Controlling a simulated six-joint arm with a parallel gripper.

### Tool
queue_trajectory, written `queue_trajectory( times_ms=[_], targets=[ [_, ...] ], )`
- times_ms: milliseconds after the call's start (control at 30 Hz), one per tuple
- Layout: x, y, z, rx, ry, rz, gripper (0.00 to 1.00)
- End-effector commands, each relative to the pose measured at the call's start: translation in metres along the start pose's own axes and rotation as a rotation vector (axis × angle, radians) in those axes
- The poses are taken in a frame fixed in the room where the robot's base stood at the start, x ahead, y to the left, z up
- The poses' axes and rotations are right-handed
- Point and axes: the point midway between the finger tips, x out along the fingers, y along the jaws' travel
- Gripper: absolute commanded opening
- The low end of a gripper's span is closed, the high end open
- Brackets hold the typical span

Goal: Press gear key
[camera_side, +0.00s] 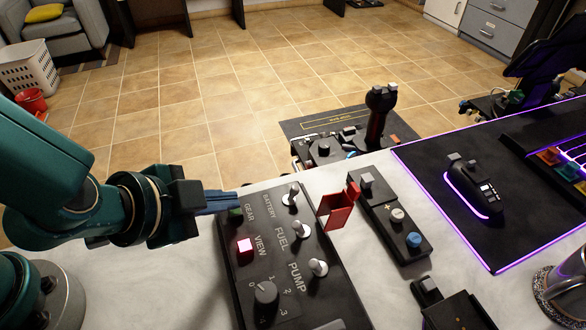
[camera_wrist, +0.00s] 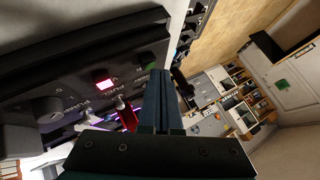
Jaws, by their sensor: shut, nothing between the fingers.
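The gear key is a green square key (camera_side: 235,215) beside the word GEAR on the black switch panel (camera_side: 222,262). In the side view my gripper (camera_side: 236,199) is shut and empty. Its blue fingers reach in from the left, with the tips just above and behind the green key. I cannot tell whether they touch it.
A lit pink-red key (camera_side: 245,246), metal toggles and a knob (camera_side: 265,293) share the panel. A raised red guard (camera_side: 337,206) stands at its right edge.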

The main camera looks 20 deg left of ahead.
Motion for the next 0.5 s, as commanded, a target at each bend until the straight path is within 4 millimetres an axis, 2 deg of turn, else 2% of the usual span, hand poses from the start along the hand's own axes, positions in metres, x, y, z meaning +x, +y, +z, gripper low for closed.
queue_trajectory(
  times_ms=[500],
  targets=[
    [-0.034,-0.025,-0.026,-0.008,0.005,-0.002,0.00]
  ],
)
